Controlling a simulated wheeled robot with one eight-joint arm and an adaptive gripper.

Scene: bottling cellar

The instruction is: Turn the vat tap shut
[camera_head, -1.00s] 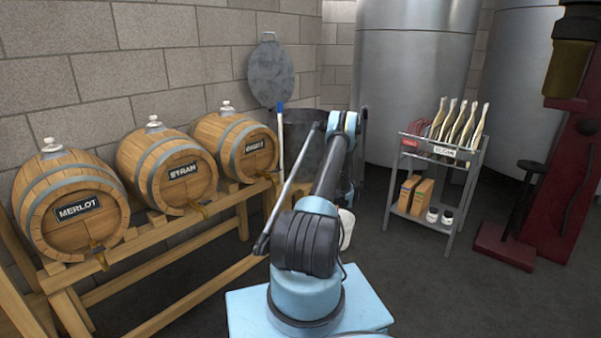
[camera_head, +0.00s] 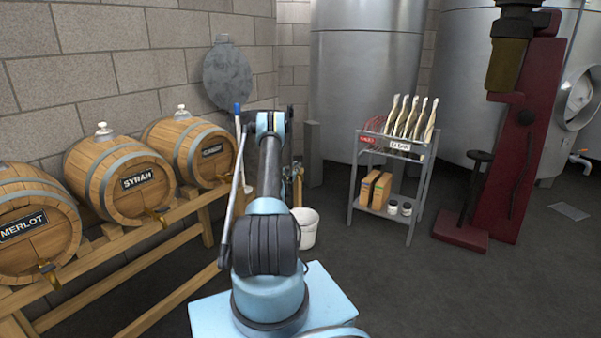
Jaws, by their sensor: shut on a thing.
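A trolley (camera_head: 382,208) with bottles and boxes stands right of my arm. A dark red machine (camera_head: 528,150) stands between it and the tap. A white bucket (camera_head: 304,235) is near the arm. Barrels on a wooden rack (camera_head: 130,317) fill the left. Floor at lower right is clear.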

